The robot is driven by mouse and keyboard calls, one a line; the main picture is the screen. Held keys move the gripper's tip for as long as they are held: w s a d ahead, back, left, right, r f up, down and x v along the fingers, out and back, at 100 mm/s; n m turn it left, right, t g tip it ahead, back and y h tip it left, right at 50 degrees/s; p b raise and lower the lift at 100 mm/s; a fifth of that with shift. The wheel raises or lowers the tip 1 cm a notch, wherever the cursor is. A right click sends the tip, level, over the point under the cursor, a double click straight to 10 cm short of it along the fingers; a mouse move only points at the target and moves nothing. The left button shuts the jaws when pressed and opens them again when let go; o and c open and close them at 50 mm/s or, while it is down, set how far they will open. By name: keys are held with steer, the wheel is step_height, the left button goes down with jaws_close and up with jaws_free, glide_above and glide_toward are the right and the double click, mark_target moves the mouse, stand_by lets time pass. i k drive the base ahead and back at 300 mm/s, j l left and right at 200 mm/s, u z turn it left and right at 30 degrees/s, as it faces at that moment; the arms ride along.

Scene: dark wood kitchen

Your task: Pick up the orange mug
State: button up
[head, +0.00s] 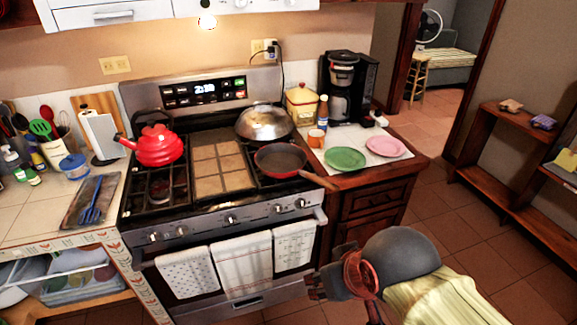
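The orange mug (316,138) is small and stands upright on the counter to the right of the stove. It is close behind the green plate (345,159) and in front of a small bottle (323,112). My gripper (316,287) is at the lower middle of the head view, in front of the oven and drawers, well below and nearer than the mug. Its fingers are dark, small and partly hidden by my arm, so I cannot tell whether they are open or shut.
A frying pan (280,159) has its wooden handle sticking out over the counter edge near the mug. A coffee maker (347,85), a yellow canister (301,103) and a pink plate (386,146) share that counter. Floor (440,215) is open to the right, before a shelf (500,165).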

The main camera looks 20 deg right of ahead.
mark_target(317, 141)
steer(key=i+l, duration=1.15)
steer(key=l, duration=0.25)
steer(key=i+l, duration=0.6)
steer(key=l, duration=0.1)
